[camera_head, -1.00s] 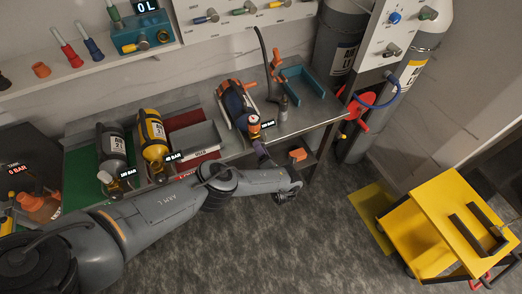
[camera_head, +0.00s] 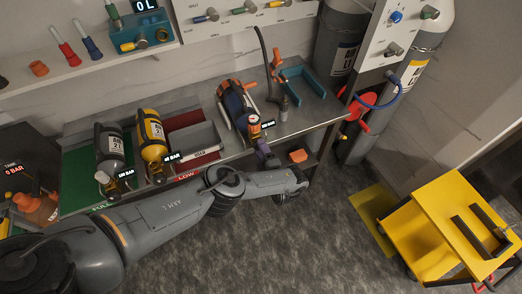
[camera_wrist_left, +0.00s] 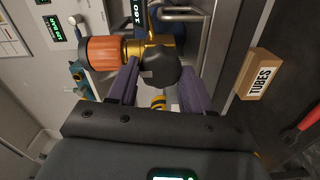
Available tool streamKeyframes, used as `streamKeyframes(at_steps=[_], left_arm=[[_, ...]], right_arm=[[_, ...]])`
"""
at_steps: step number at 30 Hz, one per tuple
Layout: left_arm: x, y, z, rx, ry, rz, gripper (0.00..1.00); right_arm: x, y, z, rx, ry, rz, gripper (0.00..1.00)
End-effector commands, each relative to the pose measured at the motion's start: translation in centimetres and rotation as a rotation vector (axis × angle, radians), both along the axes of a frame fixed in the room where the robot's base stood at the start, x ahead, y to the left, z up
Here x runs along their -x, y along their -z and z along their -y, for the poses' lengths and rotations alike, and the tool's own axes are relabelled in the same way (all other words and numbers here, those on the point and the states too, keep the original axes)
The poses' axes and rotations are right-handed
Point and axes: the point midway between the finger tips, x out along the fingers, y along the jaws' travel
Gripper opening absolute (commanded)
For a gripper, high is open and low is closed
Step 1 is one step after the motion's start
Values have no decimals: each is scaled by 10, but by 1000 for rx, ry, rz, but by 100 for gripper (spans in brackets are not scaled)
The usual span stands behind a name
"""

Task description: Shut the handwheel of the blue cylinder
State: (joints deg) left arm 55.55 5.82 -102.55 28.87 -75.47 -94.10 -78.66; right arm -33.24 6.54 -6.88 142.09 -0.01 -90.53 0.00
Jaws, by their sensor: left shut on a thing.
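The blue cylinder (camera_head: 236,104) lies on the bench with an orange strap and its valve end toward the bench's front edge. A round gauge (camera_head: 253,120) shows at that end. In the left wrist view a brass valve (camera_wrist_left: 162,28) carries a dark round handwheel (camera_wrist_left: 160,66) and an orange cylindrical part (camera_wrist_left: 103,52). My left gripper (camera_head: 264,149) is at the valve end. Its purple fingers in the left wrist view (camera_wrist_left: 160,80) stand on either side of the handwheel, shut on it. In the head view the handwheel is hidden. My right gripper is not in view.
A blue cradle (camera_head: 305,84) and a small grey bottle (camera_head: 284,104) are to the right. A yellow cart (camera_head: 445,215) stands on the floor.

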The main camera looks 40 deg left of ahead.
Motion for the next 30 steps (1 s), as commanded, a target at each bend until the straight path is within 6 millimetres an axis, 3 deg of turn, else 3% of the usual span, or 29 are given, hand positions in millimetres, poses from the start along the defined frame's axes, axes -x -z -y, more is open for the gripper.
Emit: streamKeyframes(at_steps=[13,14,18,30], left_arm=[[0,-1,1,-7,1,-12,19],[0,-1,1,-7,1,-12,53],[0,0,0,-7,1,-11,74],[2,-1,5,-4,1,-10,76]], right_arm=[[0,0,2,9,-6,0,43],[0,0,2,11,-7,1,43],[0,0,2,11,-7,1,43],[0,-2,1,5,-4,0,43]])
